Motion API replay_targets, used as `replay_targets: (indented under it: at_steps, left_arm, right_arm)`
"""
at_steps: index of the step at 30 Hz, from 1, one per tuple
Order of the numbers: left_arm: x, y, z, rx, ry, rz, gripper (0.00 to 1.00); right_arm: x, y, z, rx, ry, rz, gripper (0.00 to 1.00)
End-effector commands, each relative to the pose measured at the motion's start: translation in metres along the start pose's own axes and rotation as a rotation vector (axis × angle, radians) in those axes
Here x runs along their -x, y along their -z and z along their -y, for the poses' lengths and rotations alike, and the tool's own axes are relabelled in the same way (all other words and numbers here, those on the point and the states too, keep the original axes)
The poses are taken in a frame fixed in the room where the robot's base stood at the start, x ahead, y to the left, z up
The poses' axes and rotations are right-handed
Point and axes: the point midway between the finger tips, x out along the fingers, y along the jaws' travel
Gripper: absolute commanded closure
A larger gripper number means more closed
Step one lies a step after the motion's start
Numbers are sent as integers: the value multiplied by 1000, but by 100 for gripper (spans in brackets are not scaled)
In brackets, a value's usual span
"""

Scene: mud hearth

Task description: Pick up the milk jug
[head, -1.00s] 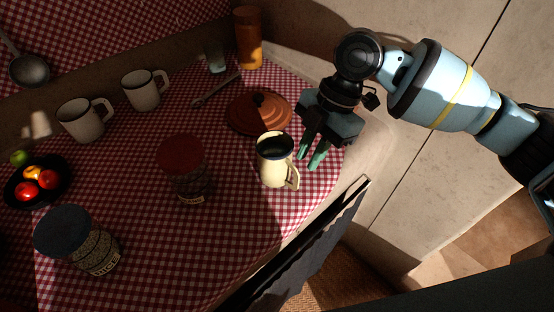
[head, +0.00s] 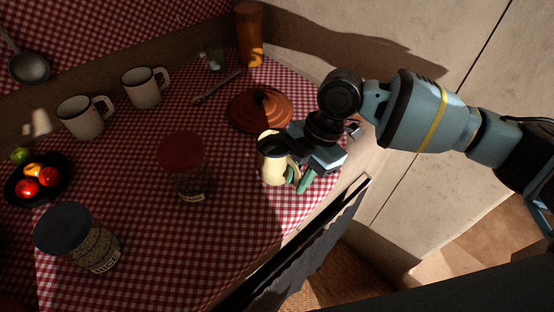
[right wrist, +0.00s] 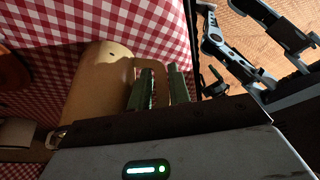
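The milk jug (head: 272,163) is a cream enamel jug with a dark rim, standing upright near the front right edge of the checked cloth. Its handle faces my right gripper (head: 299,182). The right gripper is down beside the jug, its green fingers apart at the handle. In the right wrist view the jug's pale body (right wrist: 92,95) lies left of the fingers (right wrist: 162,88), and part of the handle shows in the gap between them. I cannot tell whether either finger touches it. My left gripper is not in view.
A brown lid (head: 258,110) lies just behind the jug. A red-topped jar (head: 183,165) stands to its left. Two mugs (head: 143,88), a fruit bowl (head: 37,188) and a blue-topped jar (head: 80,240) are farther left. The cloth in front of the jug is clear.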

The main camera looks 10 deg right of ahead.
Motion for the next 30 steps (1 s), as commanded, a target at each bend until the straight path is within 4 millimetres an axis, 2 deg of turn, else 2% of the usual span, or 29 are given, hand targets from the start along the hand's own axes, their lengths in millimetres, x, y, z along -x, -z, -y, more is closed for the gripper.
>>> replay_targets:
  at_steps: [1, 5, 30]
  left_arm:
    - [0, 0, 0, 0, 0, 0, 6]
    - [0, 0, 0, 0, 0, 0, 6]
    - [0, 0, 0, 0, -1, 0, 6]
  right_arm:
    - [0, 0, 0, 0, 0, 0, 84]
    - [0, 0, 0, 0, 1, 0, 100]
    - [-2, 0, 1, 0, 4, 0, 100]
